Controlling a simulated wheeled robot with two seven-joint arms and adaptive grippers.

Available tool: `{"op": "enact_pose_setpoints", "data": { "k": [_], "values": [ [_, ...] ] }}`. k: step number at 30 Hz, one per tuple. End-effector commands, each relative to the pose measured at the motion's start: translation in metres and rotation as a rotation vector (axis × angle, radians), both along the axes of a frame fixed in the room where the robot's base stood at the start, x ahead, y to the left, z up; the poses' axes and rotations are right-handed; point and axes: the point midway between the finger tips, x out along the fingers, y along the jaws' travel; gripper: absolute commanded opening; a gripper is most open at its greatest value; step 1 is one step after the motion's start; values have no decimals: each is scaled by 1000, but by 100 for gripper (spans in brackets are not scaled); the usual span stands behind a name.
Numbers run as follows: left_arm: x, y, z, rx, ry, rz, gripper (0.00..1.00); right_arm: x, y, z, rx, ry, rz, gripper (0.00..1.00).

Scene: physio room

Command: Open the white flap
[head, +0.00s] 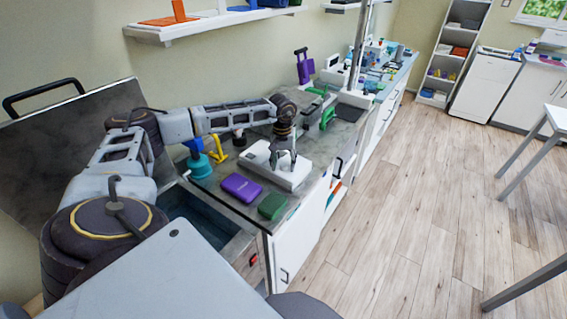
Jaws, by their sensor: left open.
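A flat white device (288,180) lies on the counter top. My left gripper (284,163) is open and points down over this device, its fingers in front of the device's back part. I cannot tell whether they touch it. Nothing shows between the fingers. My right gripper is not in view.
A purple case (241,188) and a green case (272,206) lie near the counter's front edge. A blue-teal item (197,160) and a yellow stand (218,150) are behind. A grey slab (50,150) with a black handle stands tilted at left, beside a dark opening.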

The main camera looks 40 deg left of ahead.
Motion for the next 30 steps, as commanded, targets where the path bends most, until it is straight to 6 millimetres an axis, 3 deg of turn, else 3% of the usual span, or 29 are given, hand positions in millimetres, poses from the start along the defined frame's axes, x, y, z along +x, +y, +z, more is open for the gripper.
{"op": "enact_pose_setpoints", "data": {
  "k": [10, 22, 30],
  "values": [
    [0, 0, -3, 0, 0, 0, 50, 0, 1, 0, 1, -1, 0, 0],
    [0, 0, -3, 0, 0, 0, 0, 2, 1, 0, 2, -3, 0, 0],
    [-1, 0, -2, -1, 2, 0, 0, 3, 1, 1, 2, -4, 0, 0]
  ]
}}
